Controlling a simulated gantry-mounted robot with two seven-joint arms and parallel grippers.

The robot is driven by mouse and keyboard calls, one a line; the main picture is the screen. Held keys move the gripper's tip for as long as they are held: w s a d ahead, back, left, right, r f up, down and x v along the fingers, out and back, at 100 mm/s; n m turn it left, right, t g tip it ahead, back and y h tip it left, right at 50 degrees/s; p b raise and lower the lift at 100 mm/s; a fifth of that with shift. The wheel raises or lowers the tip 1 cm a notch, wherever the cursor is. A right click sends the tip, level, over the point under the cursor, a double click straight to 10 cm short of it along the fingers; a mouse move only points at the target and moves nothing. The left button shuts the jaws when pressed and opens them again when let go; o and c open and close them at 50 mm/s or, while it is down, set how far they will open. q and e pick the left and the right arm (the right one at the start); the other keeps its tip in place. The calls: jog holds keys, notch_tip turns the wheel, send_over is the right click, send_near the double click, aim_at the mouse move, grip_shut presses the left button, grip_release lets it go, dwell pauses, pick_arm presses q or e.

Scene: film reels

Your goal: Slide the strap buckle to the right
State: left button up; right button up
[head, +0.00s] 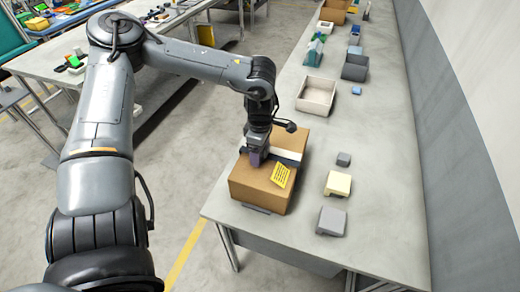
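A brown cardboard box (254,187) sits at the near left end of the long grey table. A light strap (288,154) with a dark band beside it crosses its top, and a yellow label (280,175) lies nearer the front. My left gripper (257,160) points down at the left part of the strap, touching or just above the box top. Its fingers are small and partly hidden, so I cannot tell whether they are open or shut. I cannot make out the strap buckle clearly; the gripper may cover it. My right gripper is not in view.
Small grey block (343,159), cream block (338,184) and grey wedge (331,221) stand right of the box. An open beige bin (316,95) and grey bin (355,67) stand farther back. A wall runs along the table's right side.

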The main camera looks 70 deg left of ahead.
pick_arm(q)
notch_tip(320, 180, up, 11)
jog(key=p, duration=0.1)
jog(key=shift+p, duration=0.3)
dwell(0.4)
dwell(0.5)
